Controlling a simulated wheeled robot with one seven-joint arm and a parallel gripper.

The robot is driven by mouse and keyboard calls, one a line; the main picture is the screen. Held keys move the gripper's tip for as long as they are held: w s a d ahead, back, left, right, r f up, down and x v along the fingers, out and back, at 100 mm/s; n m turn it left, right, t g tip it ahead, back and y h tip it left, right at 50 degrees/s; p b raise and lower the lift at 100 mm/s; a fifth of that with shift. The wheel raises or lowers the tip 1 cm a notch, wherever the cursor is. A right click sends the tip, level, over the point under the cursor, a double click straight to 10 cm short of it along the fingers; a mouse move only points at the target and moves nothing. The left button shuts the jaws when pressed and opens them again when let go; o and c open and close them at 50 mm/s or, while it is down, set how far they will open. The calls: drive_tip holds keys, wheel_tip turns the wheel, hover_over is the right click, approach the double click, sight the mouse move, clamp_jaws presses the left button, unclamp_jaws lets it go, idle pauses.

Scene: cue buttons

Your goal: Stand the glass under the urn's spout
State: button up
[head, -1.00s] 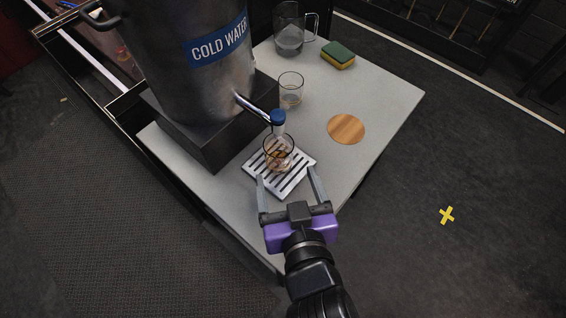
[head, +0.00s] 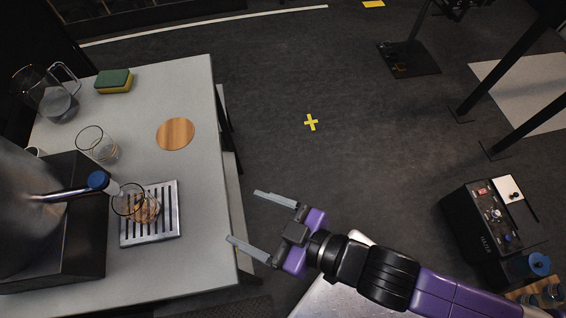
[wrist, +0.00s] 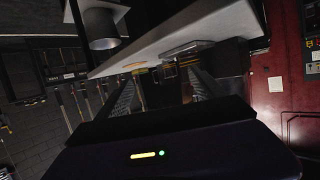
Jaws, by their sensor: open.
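A clear glass (head: 143,210) with something amber at its bottom stands on the slatted drip tray (head: 171,228) in the head view. The metal urn (head: 20,215) is at the left edge, partly cut off. Its spout (head: 65,193), with a blue cap, reaches over the tray and overlaps the glass's left rim in the picture. A second clear glass (head: 97,145) stands farther back on the table. My gripper (head: 243,216) is open and empty, right of the tray, past the table's right edge and apart from both glasses. Its fingers point left.
The table (head: 205,205) also holds a jug (head: 55,100), a green and yellow sponge (head: 114,81) and a round wooden coaster (head: 175,134). Open dark floor with a yellow cross (head: 311,122) lies right of the table. A black case (head: 495,235) stands at the right.

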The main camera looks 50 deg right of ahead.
drive_tip(key=s+d+r+m+t+h, duration=0.1)
drive_tip(key=s+d+r+m+h, duration=0.1)
drive_tip(key=s+d, duration=0.7)
drive_tip(key=shift+s+d+r+h, duration=0.35)
drive_tip(key=shift+s+r+h, duration=0.15)
drive_tip(key=shift+s+r, duration=0.55)
